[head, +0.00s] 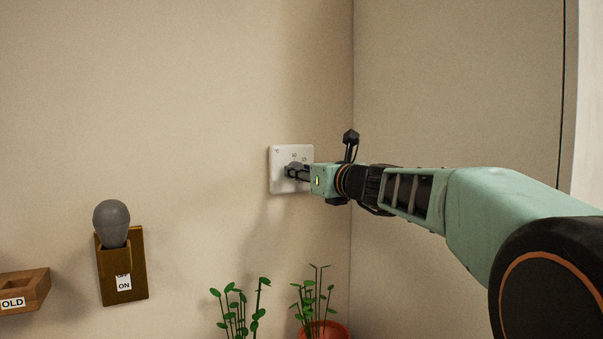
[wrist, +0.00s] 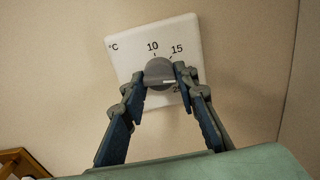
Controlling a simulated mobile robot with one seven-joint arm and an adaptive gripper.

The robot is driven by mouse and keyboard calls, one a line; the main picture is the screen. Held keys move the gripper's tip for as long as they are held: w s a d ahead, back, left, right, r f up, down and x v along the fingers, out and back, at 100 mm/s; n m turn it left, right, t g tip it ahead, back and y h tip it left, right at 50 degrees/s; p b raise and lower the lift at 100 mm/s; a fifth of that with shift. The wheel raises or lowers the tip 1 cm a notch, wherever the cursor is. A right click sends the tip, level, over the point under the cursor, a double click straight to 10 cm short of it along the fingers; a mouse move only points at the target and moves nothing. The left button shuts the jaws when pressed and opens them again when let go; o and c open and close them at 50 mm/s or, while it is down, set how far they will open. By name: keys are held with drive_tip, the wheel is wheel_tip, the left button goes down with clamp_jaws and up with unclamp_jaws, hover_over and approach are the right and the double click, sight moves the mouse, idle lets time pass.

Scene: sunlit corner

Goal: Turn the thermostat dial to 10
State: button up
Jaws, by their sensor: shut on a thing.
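The thermostat (head: 277,182) is a white square plate on the wall, left of the room corner. My gripper (wrist: 161,77) is shut on the dial, one finger on each side. In the head view my gripper (head: 299,174) covers much of the dial and the plate's right part.
A wooden box (head: 25,291) labelled "OLD" is at the left edge. Green plants (head: 238,310) and an orange-red pot (head: 338,331) stand below the thermostat. The wall around it is clear.

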drive_tip(key=shift+f+n+b, duration=0.1)
drive_tip(key=shift+n+b, duration=0.2)
drive_tip(key=n+b, duration=0.4)
drive_tip(key=n, duration=0.2)
drive_tip(key=n+b, duration=0.3)
drive_tip(key=n, duration=0.3)
drive_tip(key=n+b, duration=0.4)
drive_tip(key=n, duration=0.3)
drive_tip(key=shift+r+b, duration=0.25)
drive_tip(key=shift+b, duration=0.05)
drive_tip(key=shift+d, duration=0.1)
drive_tip(key=o, duration=1.2)
drive_tip(key=shift+c, duration=0.2)
drive_tip(key=v, duration=1.2)
